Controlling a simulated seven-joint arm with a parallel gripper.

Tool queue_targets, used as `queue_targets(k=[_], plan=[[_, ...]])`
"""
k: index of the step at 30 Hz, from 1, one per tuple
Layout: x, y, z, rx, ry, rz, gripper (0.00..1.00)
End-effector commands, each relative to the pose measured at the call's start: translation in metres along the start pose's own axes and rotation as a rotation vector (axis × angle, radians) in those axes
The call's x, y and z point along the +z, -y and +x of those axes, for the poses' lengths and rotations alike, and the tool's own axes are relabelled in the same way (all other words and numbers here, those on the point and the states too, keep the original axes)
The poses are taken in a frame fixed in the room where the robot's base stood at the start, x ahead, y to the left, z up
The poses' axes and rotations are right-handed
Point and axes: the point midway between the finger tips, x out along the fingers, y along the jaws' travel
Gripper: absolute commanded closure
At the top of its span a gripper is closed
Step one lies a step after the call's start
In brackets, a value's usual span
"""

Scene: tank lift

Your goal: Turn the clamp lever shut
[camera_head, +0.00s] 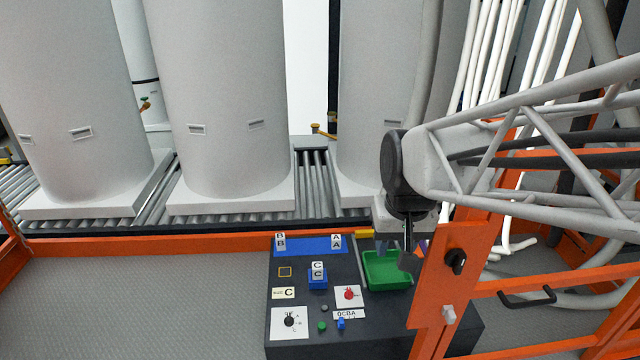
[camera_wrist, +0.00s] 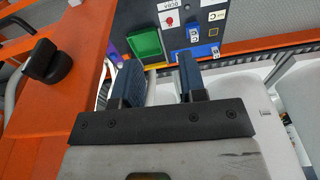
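A black lever-like knob (camera_head: 455,262) is mounted on the face of an upright orange panel (camera_head: 437,290). It looks like the clamp lever, though the frames do not make this certain. In the wrist view the black knob (camera_wrist: 45,62) is at the left, apart from my fingers. My gripper (camera_head: 396,246) is beside the panel, to the left of the knob, above or near a green tray. In the wrist view my gripper (camera_wrist: 158,80) is open, with a clear gap between its two dark blue fingers. Nothing is held between them.
A dark console (camera_head: 350,335) carries the green tray (camera_head: 385,284), a red knob (camera_head: 349,294), a black dial (camera_head: 289,321) and lettered blocks. A pale handle (camera_head: 448,313) and a black grab handle (camera_head: 528,298) are low at right. Large cylinders (camera_head: 225,100) stand behind on rollers.

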Motion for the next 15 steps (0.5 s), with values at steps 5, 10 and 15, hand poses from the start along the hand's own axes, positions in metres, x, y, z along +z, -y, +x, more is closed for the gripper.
queue_targets(k=[5, 10, 15], plan=[[-0.025, 0.003, 0.014, 0.000, 0.034, 0.001, 0.62], [-0.049, 0.004, 0.030, 0.003, 0.067, -0.001, 0.62], [-0.073, 0.006, 0.049, 0.006, 0.103, -0.004, 0.62]])
